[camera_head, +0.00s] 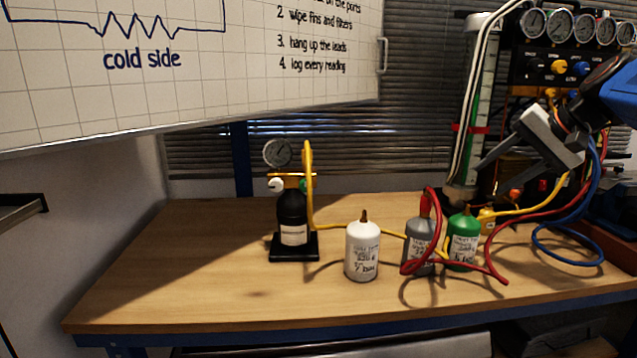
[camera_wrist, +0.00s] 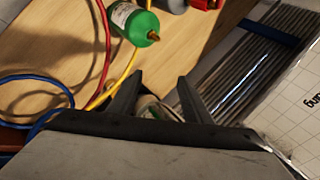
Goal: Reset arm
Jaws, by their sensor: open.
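My gripper (camera_head: 486,180) is at the right of the head view, raised above the back right of the workbench (camera_head: 200,270). Its two dark fingers point left and slightly down from a pale grey body. They are spread apart and hold nothing that I can see. In the wrist view my gripper (camera_wrist: 160,80) also shows open, with a gap between the fingers. A pale, greenish thing partly shows low between them, and I cannot tell whether it is touched.
Green (camera_head: 464,245), grey (camera_head: 421,240) and white (camera_head: 362,255) bottles stand on the bench. A black bottle (camera_head: 292,215) with a gauge stands left. Red (camera_head: 492,262), yellow and blue (camera_head: 560,258) hoses loop near my arm. Gauges (camera_head: 559,26) stand behind. The left bench is clear.

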